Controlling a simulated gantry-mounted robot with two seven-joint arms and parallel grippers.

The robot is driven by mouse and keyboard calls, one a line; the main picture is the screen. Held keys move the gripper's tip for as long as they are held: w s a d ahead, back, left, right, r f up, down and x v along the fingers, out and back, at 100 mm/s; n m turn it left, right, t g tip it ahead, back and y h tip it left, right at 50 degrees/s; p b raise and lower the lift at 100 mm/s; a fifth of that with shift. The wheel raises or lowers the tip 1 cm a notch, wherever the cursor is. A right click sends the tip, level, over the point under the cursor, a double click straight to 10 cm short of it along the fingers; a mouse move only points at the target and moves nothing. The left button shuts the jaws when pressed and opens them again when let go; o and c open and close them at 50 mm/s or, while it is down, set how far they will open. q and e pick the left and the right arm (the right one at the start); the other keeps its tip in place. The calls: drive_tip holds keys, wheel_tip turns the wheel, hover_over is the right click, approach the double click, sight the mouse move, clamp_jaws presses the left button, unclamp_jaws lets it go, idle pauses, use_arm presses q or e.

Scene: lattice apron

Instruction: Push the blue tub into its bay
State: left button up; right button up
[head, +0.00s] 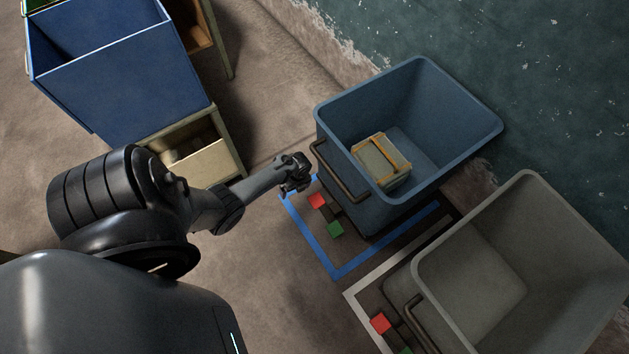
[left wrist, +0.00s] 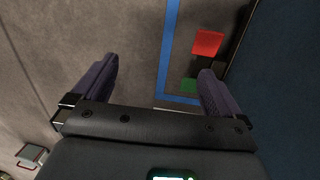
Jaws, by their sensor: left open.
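The blue tub (head: 465,107) stands at the right of centre in the head view, with a tan-strapped box (head: 381,163) inside it. Its dark bar handle (head: 340,171) faces my left arm. The tub sits partly over a blue floor outline (head: 335,274), whose near corner and parts of its sides show beyond the tub. My left gripper (head: 296,175) is open, just left of the tub's handle side, seemingly apart from it. In the left wrist view nothing is between the fingers (left wrist: 158,66), and the tub's dark blue side (left wrist: 288,90) fills the right edge. My right gripper is not in view.
Red (head: 318,201) and green (head: 336,229) blocks lie by the outline's near side. A grey tub (head: 527,180) stands at lower right with a white outline (head: 358,302). Blue (head: 125,85) and cream (head: 212,165) bins stand at left. Dark green ground (head: 560,70) lies behind the tub.

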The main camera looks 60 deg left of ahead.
use_arm(q)
drive_tip(key=t+b, duration=0.1)
drive_tip(key=b, duration=1.1)
hover_over(314, 197)
drive_tip(key=s, duration=0.1)
wheel_tip(314, 197, down, 11)
drive_tip(key=shift+w+f+n+h+b, duration=0.3)
drive_tip(key=shift+w+n+b, duration=0.1)
drive_tip(key=shift+w+b, duration=0.35)
drive_tip(key=shift+s+f, duration=0.1)
wheel_tip(314, 197, down, 11)
drive_tip(key=b, duration=0.9)
drive_tip(key=shift+r, duration=0.2)
drive_tip(key=c, duration=0.6)
clamp_jaws()
